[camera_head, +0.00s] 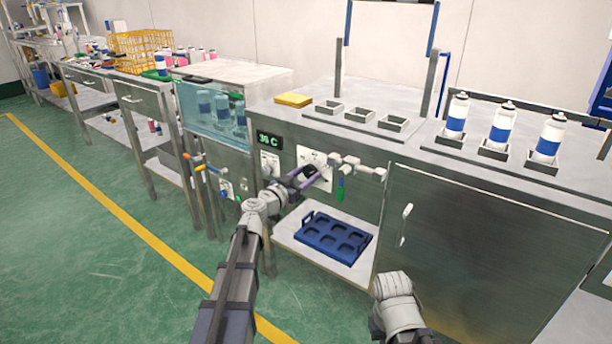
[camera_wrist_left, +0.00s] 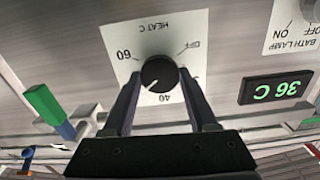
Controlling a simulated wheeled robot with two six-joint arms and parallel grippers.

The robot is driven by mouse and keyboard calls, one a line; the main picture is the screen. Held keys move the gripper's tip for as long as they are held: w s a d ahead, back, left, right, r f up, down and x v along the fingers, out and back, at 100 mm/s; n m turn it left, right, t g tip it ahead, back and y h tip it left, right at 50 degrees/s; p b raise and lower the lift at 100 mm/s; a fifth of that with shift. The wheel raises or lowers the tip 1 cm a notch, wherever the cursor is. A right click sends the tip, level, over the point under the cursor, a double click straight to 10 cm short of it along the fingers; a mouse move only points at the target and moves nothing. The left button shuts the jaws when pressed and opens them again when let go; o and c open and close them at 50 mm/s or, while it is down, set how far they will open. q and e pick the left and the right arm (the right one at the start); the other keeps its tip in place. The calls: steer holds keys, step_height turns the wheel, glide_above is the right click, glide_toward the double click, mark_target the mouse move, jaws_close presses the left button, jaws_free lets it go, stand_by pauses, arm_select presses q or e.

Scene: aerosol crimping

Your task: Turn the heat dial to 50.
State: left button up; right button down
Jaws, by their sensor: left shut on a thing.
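The heat dial is a black round knob (camera_wrist_left: 159,74) on a white plate marked HEAT C, upside down in the left wrist view. Its white mark points to the lower left there, between 60 and 40. In the head view the white dial plate (camera_head: 311,158) is on the bench's front, with the knob mostly hidden by my gripper. My left gripper (camera_head: 314,174) is shut on the knob, one finger on each side, as the left wrist view (camera_wrist_left: 160,84) shows. My right arm shows at the bottom of the head view; its gripper is not visible.
A green display (camera_head: 269,141) reads 36 C. A pipe with a green-handled valve (camera_head: 341,188) sits close right of the dial. A blue tray (camera_head: 322,238) lies on the shelf below. A cabinet door (camera_head: 480,260) is at right. Several cans stand on top.

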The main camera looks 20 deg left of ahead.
arm_select(q)
steer(key=shift+s+d+m, duration=0.1)
steer(key=shift+m, duration=0.5)
steer(key=o, duration=1.4)
steer(key=v, duration=0.7)
steer(key=shift+s+a, duration=0.2)
steer(key=shift+s, duration=0.15)
